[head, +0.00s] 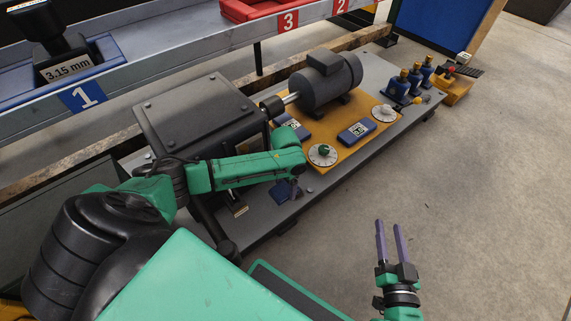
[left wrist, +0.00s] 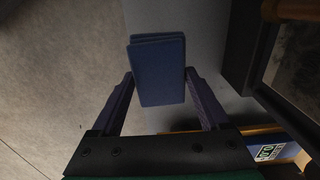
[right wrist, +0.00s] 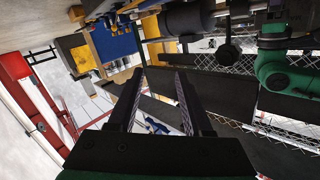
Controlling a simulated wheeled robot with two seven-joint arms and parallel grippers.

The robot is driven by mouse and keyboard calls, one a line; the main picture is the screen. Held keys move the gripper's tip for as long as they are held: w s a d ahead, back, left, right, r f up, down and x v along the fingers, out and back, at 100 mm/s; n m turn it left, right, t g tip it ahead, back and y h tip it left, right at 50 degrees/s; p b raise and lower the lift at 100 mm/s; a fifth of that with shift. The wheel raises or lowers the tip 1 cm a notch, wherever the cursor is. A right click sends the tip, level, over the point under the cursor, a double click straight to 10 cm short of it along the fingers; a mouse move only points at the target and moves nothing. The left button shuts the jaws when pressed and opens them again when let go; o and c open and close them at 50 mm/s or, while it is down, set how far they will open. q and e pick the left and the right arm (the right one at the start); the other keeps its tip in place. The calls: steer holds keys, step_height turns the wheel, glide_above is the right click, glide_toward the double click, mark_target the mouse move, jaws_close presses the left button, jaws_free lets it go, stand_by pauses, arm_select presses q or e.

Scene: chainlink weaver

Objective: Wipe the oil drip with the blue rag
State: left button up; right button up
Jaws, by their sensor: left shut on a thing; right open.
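The blue rag (head: 280,193) is a small folded pad, low over or on the grey base plate near its front edge; I cannot tell whether it touches. My left gripper (head: 293,187) points down at it. In the left wrist view the rag (left wrist: 160,85) sits between the two fingers of my left gripper (left wrist: 158,74), which is shut on it. I cannot make out the oil drip in any view. My right gripper (head: 389,222) is open and empty over the floor, right of the plate. Its parted fingers also show in the right wrist view (right wrist: 165,72).
A dark machine housing (head: 197,112) stands left of my left gripper. Behind it are a motor (head: 327,82) and a yellow panel (head: 350,145) with dials. The floor (head: 480,170) at right is clear.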

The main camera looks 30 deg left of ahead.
steer(key=s+f+g+p, duration=0.1)
steer(key=s+f+g, duration=0.2)
steer(key=s+f, duration=0.4)
steer(key=shift+a+f+h, duration=0.15)
steer(key=shift+f+h, duration=0.15)
stand_by(0.3)
